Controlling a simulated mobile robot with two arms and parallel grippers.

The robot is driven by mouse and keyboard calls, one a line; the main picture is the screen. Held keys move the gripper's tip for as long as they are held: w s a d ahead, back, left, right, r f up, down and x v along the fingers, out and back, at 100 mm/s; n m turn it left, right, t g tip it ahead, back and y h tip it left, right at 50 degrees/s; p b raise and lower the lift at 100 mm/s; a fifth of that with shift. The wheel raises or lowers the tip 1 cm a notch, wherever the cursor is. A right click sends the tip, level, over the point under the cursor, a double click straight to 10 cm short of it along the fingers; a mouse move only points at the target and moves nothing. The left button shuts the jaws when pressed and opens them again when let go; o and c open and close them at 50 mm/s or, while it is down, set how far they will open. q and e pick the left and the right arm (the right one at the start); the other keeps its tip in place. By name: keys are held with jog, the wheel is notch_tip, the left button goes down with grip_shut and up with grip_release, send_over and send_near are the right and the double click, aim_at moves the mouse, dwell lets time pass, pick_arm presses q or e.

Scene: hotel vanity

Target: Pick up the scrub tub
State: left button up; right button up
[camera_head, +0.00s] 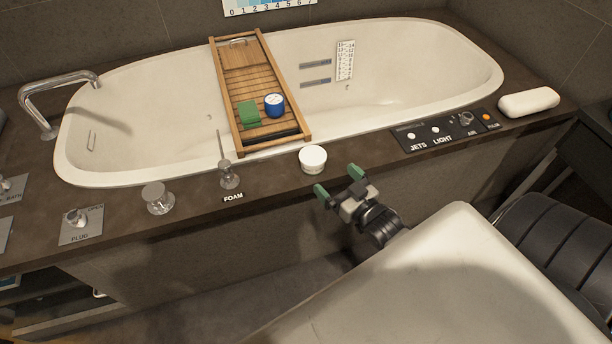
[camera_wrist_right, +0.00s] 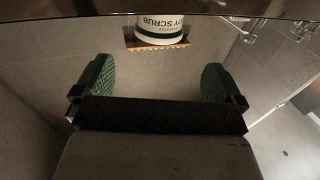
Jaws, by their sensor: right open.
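The scrub tub (camera_head: 313,160) is a small white round tub with a lid. It stands upright on the dark front ledge of the bath, right of the FOAM label. In the right wrist view the tub (camera_wrist_right: 160,28) shows at the top middle, with "SCRUB" lettering partly readable and its upper part cut off. My right gripper (camera_head: 338,181), with green finger pads, is open and empty just in front of the tub, toward the lower right. In the wrist view its two fingers (camera_wrist_right: 157,78) are spread wide, with the tub beyond them, apart. My left gripper is not in view.
A wooden bath tray (camera_head: 262,75) spans the bath, holding a green item (camera_head: 249,113) and a blue jar (camera_head: 274,104). The FOAM dispenser (camera_head: 229,178) stands left of the tub. A control panel (camera_head: 445,130) and white pillow (camera_head: 528,102) lie right. The ledge beside the tub is clear.

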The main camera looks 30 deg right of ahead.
send_near(306, 150)
jog(key=shift+w+d+f+b, duration=0.1)
jog(key=shift+w+b, duration=0.2)
jog(key=shift+w, duration=0.8)
jog(key=w, duration=0.2)
jog(key=w+b, duration=0.1)
jog(key=w, duration=0.1)
jog(key=shift+w+f, duration=0.2)
jog(key=shift+f, duration=0.05)
jog(key=shift+w, duration=0.55)
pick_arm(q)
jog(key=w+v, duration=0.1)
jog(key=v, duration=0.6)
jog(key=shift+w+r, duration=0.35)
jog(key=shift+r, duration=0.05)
pick_arm(e)
jog(key=shift+r, duration=0.1)
jog(key=c, duration=0.9)
